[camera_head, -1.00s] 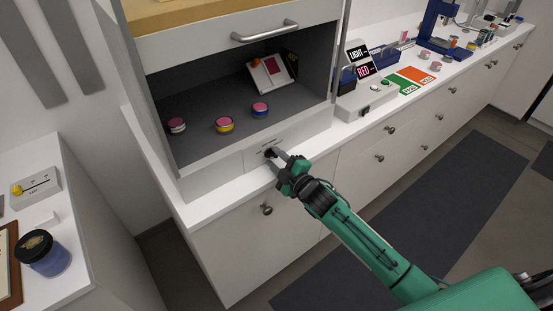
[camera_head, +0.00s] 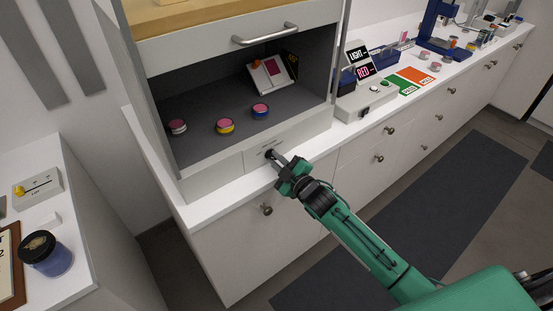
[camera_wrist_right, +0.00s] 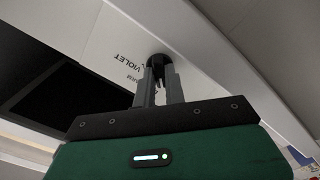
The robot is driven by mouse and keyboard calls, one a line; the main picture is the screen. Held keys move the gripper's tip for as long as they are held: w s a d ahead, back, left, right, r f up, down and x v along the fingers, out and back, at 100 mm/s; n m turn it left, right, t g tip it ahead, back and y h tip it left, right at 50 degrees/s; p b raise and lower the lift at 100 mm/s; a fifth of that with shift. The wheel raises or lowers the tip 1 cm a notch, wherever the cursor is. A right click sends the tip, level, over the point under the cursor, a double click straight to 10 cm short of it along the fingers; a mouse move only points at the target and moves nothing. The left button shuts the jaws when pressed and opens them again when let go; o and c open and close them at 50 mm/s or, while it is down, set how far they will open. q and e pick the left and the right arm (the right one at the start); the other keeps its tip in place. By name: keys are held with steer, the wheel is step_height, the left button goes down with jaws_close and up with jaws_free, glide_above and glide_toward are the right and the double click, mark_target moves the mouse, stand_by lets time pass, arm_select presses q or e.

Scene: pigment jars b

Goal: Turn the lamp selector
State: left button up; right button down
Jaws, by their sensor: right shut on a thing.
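The lamp selector is a small dark knob (camera_wrist_right: 159,61) on the white front panel (camera_head: 254,159) below the open cabinet. In the right wrist view, lettering beside it reads "VIOLET", with another partly hidden word near it. My right gripper (camera_head: 271,154) reaches the panel from the lower right. Its two grey fingers are shut on the knob, as the right wrist view (camera_wrist_right: 160,85) also shows. The fingers cover much of the knob in the head view, so which mark it points to cannot be told. My left gripper is not in view.
Inside the cabinet stand three pink-topped jars, with white (camera_head: 178,127), yellow (camera_head: 225,126) and blue (camera_head: 261,111) bands, and a tilted stand (camera_head: 271,75). A raised door with a handle (camera_head: 265,34) hangs above. A grey box (camera_head: 366,101) sits right on the counter.

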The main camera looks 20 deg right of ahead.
steer(key=shift+m+p, duration=0.75)
steer(key=shift+m, duration=1.85)
steer(key=shift+f, duration=0.1)
steer(key=c, duration=1.5)
jaws_free()
steer(key=shift+o, duration=0.2)
steer(key=shift+s+d, duration=0.2)
steer(key=shift+s, duration=0.3)
steer(key=b+v, duration=0.3)
steer(key=v, duration=0.9)
steer(key=shift+s, duration=0.3)
steer(key=shift+d, duration=0.1)
